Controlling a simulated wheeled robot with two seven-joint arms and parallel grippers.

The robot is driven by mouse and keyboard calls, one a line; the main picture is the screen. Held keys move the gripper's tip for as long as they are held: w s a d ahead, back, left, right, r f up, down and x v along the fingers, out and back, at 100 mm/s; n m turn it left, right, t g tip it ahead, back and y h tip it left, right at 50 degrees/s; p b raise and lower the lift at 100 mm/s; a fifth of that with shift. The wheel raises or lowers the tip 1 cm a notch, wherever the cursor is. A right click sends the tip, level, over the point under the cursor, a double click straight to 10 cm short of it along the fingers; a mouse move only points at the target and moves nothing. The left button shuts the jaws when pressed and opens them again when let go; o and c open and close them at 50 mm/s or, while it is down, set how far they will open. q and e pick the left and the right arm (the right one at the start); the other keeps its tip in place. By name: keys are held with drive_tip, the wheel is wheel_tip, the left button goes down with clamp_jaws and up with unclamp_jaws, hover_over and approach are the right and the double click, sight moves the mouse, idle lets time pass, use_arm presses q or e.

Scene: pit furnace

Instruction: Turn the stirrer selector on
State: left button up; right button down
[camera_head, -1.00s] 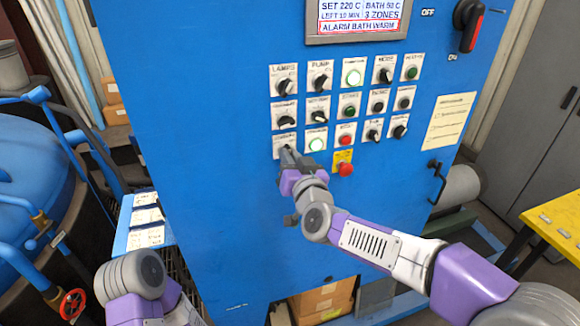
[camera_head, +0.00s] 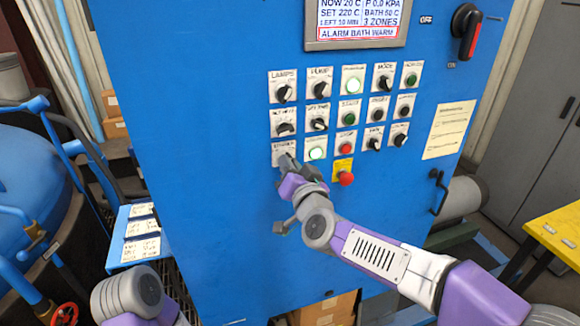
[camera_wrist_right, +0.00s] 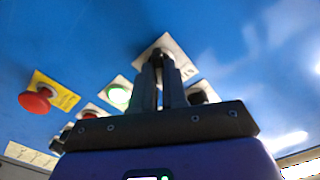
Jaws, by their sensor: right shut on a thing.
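The stirrer selector sits at the left end of the lowest row on the blue panel. Its white label plate (camera_head: 279,150) shows, but the knob itself is mostly hidden by my right gripper (camera_head: 286,162). In the right wrist view the fingers (camera_wrist_right: 160,62) are close together on the dark knob at the white plate (camera_wrist_right: 171,44). The knob's pointing direction cannot be made out. My left gripper is out of view; only a part of my left arm shows at the lower left.
A lit green button (camera_head: 316,153) is just right of the selector, with a red button (camera_head: 345,148) beyond it. A red emergency button (camera_head: 346,178) on a yellow plate sits lower right. Other knobs, including the lamps knob (camera_head: 284,93), fill the rows above.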

drive_tip(key=c, duration=1.2)
unclamp_jaws()
drive_tip(key=shift+o, duration=0.2)
drive_tip(key=v, duration=0.7)
drive_tip(key=shift+s, duration=0.3)
drive_tip(key=shift+w+d, duration=0.1)
